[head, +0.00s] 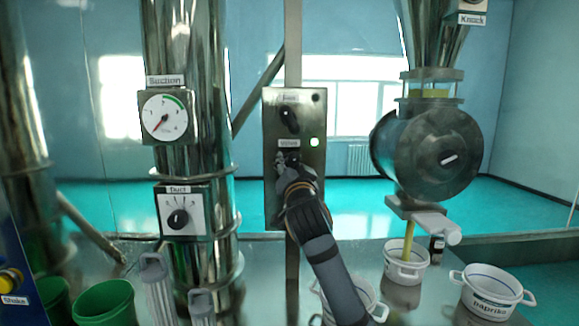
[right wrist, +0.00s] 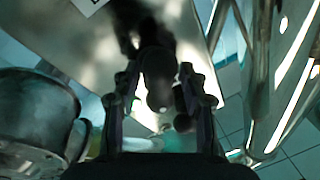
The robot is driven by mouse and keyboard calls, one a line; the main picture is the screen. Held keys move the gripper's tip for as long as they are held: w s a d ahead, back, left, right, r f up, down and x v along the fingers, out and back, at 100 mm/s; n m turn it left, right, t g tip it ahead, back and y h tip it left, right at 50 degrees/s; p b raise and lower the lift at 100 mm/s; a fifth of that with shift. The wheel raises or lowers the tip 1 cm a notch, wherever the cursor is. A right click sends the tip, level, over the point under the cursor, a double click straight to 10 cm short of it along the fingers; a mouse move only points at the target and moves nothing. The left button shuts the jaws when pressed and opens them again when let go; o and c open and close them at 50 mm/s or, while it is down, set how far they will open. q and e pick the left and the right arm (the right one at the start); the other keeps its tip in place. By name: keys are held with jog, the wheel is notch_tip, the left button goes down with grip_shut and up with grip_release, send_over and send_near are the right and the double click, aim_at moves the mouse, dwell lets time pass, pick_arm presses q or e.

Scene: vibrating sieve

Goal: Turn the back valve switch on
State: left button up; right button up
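A steel switch box (head: 267,180) stands in the middle of the head view. Its upper black knob (head: 289,118) has a dark lamp (head: 316,97) beside it. Its lower knob, under a label that seems to read "Valve", is mostly hidden by my right gripper (head: 287,160). A green lamp (head: 314,142) is lit beside that lower knob. In the right wrist view the fingers of my right gripper (right wrist: 160,88) stand on both sides of a black knob (right wrist: 158,75); whether they press on it cannot be told. My left gripper is not in view.
A round steel housing (head: 440,150) stands right of the box, with a yellow stream (head: 408,238) from its spout into a white pot (head: 403,274). A paprika pot (head: 492,299) stands at front right. A steel duct (head: 190,140) with gauge and dial stands left, near green buckets (head: 103,304).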

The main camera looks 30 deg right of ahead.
jog(key=v, duration=0.7)
jog(key=shift+s, duration=0.2)
jog(key=shift+a+f, duration=0.1)
